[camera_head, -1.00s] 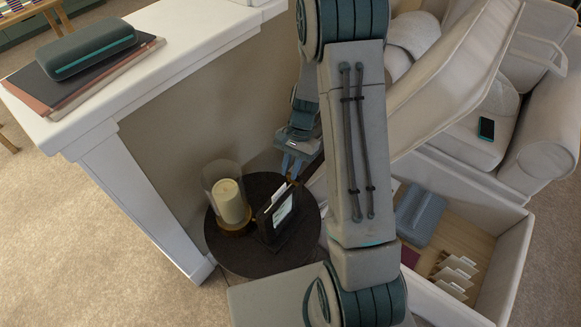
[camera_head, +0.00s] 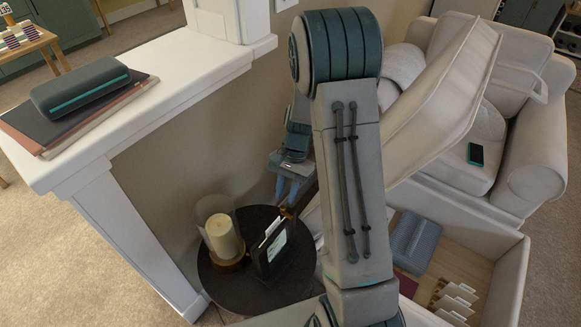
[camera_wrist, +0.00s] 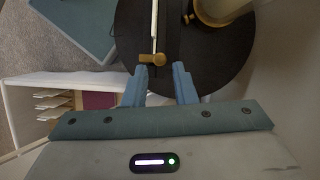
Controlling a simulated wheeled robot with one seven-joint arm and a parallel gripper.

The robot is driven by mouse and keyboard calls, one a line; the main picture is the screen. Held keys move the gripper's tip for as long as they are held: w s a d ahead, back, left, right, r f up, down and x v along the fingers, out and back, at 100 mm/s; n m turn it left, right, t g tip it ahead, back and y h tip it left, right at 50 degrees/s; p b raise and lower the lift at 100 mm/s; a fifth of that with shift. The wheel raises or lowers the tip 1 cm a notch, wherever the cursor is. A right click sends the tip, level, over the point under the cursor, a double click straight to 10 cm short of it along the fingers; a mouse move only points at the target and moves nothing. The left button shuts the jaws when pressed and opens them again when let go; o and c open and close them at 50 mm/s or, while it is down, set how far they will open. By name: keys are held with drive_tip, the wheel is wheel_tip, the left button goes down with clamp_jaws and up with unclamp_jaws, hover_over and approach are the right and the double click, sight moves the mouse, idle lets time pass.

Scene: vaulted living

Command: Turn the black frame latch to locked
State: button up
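The black frame (camera_head: 271,252) stands upright on a round dark side table (camera_head: 235,292), with a pale card or picture in it. A small brass latch knob (camera_wrist: 150,59) shows at the frame's near end in the wrist view, and its brass also shows in the head view (camera_head: 289,212). My gripper (camera_wrist: 160,67) is open and empty, with its two blue fingers apart. The fingertips lie just short of the knob in the wrist view; contact cannot be told. In the head view my gripper (camera_head: 286,190) is just above the latch end of the frame.
A candle in a glass holder (camera_head: 222,237) stands close left of the frame. A white ledge (camera_head: 150,110) with a case (camera_head: 80,87) rises to the left. An open-lidded box (camera_head: 510,285) holding a grey-blue case (camera_head: 415,243) is at the right, before a sofa (camera_head: 545,150).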

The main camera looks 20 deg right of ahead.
drive_tip(key=v, duration=1)
drive_tip(key=shift+r, duration=0.25)
drive_tip(key=s+a+r+n+t+h+p, duration=0.1)
drive_tip(key=s+a+r+n+t+p, duration=0.1)
drive_tip(key=s+r, duration=0.5)
drive_tip(key=s+a+r+n+t+h+p, duration=0.2)
drive_tip(key=s+r+n+t, duration=0.2)
drive_tip(key=s+r+n, duration=0.3)
drive_tip(key=shift+s+r+p, duration=0.2)
drive_tip(key=shift+s+p, duration=0.1)
drive_tip(key=shift+s, duration=1.75)
